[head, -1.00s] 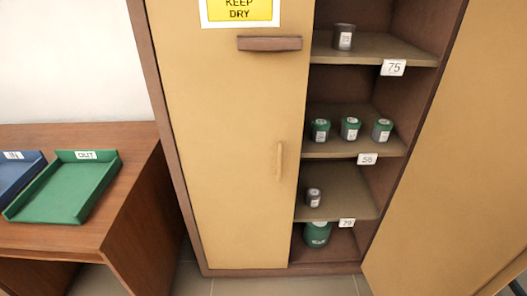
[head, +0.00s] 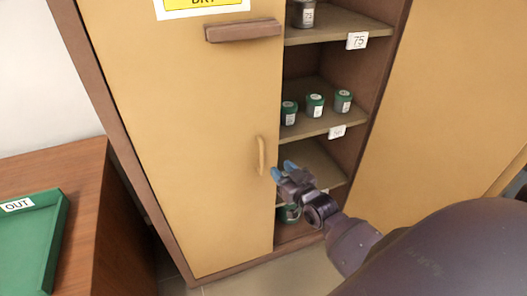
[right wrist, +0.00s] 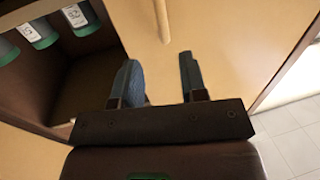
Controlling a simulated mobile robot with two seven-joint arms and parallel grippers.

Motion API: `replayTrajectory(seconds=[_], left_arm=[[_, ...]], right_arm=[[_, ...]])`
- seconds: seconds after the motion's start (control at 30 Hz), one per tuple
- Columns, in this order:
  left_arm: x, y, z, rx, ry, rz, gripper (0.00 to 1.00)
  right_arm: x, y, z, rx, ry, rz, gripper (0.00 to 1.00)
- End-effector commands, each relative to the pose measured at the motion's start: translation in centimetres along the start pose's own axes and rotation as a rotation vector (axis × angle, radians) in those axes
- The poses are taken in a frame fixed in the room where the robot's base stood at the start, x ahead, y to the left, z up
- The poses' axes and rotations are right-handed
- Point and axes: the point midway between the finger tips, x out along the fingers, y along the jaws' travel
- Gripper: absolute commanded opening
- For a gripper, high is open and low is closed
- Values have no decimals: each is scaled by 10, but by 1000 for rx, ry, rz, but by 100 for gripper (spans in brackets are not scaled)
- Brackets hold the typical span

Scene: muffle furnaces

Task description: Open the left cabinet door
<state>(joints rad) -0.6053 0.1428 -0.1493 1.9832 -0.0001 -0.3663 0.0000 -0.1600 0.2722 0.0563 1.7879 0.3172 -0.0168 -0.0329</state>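The left cabinet door (head: 180,130) is tan and closed. Its slim vertical handle (head: 261,155) sits near the door's right edge. My right gripper (head: 284,170) is just right of and slightly below the handle, in front of the open shelf side. In the right wrist view, the gripper (right wrist: 160,65) is open and empty, with its two blue-grey fingers apart. The handle (right wrist: 162,20) lies beyond the fingertips, roughly in line with the gap between them, with no visible contact. My left gripper is out of view.
The right cabinet door (head: 440,110) stands open. Shelves hold green-lidded jars (head: 315,105) and a dark jar (head: 303,14). A dark ledge (head: 243,30) sticks out high on the left door. A wooden table (head: 85,200) with a green tray (head: 58,235) stands at the left.

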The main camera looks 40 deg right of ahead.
Motion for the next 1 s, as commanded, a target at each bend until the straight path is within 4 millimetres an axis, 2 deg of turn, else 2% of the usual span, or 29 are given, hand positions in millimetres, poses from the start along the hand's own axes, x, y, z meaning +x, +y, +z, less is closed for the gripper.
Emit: replayTrajectory(seconds=[0.53,0.73,1.0], left_arm=[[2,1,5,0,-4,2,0],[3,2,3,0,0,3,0],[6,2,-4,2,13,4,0]], right_arm=[[82,-1,1,0,-3,-2,39],[97,-1,2,-1,-4,-1,39],[100,-1,1,-1,-3,-1,39]])
